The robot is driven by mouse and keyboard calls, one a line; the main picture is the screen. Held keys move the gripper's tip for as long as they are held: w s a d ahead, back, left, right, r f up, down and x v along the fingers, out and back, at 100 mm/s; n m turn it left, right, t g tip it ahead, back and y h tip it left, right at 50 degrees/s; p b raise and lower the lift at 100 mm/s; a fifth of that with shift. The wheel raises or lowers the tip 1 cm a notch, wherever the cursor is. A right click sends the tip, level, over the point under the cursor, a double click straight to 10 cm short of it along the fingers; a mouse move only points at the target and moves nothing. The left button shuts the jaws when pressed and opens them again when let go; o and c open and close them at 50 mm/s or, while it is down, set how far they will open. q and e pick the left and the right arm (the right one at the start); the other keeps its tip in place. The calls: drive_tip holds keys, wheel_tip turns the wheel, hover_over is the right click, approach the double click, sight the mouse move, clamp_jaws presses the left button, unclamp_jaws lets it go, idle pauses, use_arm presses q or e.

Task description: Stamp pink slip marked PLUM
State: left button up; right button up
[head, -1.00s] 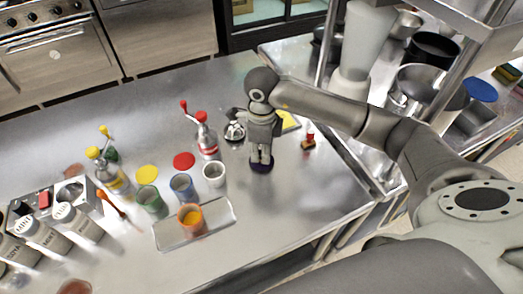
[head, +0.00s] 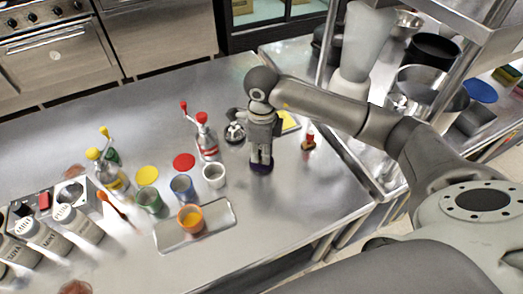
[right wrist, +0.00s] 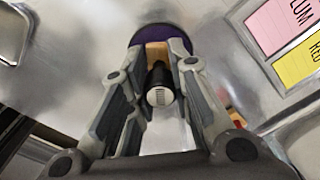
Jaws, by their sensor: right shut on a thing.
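My right gripper (head: 261,157) points down at the counter and is shut on a stamp (right wrist: 158,84) with a dark handle and a wooden base. Under the stamp lies a round purple pad (right wrist: 180,36), which also shows below the fingertips in the head view (head: 261,168). I cannot tell whether the stamp touches the pad. A pink slip (right wrist: 276,24), its visible letters reading "LUM", lies at the upper right of the right wrist view. The pink slip is hidden in the head view. My left gripper is not in view.
A yellow slip (head: 290,122) lies behind my right gripper. A red-handled stamp (head: 309,143) stands to the right. Red (head: 184,161) and yellow (head: 147,175) pads, several cups and a tray (head: 222,212) are to the left. The counter's front right is clear.

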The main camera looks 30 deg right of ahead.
drive_tip(key=shift+r+p, duration=1.6)
drive_tip(key=shift+r, duration=1.65)
drive_tip(key=shift+w, duration=0.1)
